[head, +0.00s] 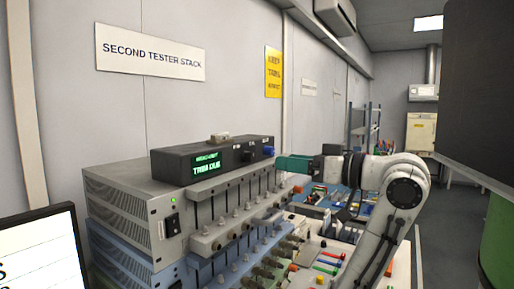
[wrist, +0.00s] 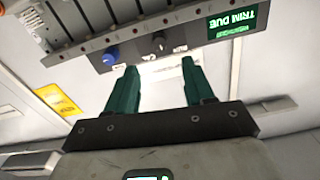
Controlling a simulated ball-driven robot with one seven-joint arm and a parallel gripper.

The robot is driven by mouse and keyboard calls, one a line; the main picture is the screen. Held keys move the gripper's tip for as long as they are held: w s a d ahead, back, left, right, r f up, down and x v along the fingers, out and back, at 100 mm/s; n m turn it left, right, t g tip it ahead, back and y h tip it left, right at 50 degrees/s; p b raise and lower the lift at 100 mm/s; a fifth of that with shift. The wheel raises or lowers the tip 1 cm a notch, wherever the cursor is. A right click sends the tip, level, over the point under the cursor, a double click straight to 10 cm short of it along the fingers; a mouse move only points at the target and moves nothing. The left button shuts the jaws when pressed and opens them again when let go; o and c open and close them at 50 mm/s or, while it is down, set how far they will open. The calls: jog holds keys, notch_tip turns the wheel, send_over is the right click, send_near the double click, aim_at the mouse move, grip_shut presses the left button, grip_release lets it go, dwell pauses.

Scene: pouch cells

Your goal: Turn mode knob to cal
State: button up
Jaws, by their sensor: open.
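A black control box (head: 215,157) sits on top of the tester stack, its green display (head: 206,164) reading "TRIM DUE". Its front carries a dark knob (head: 247,156) and, at the right end, a blue knob (head: 268,151). Their labels are too small to read, so I cannot tell which is the mode knob. My gripper (head: 281,162) has green fingers and is just right of the box. In the wrist view, upside down, my gripper (wrist: 158,63) is open and empty, with the blue knob (wrist: 110,55) beyond the left fingertip and the dark knob (wrist: 158,42) between the fingertips' directions.
The grey tester stack (head: 125,205) has rows of sliders below the box. A small beige item (head: 219,137) lies on the box. A cluttered bench (head: 335,235) lies below my arm. A dark panel (head: 480,80) stands at right, a screen (head: 42,250) at lower left.

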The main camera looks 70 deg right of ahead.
aim_at(253, 158)
jog(key=p+x, duration=0.5)
jog(key=x, duration=0.3)
jog(key=shift+w+d+p, duration=0.1)
jog(key=shift+w+p, duration=0.2)
jog(key=shift+w, duration=0.1)
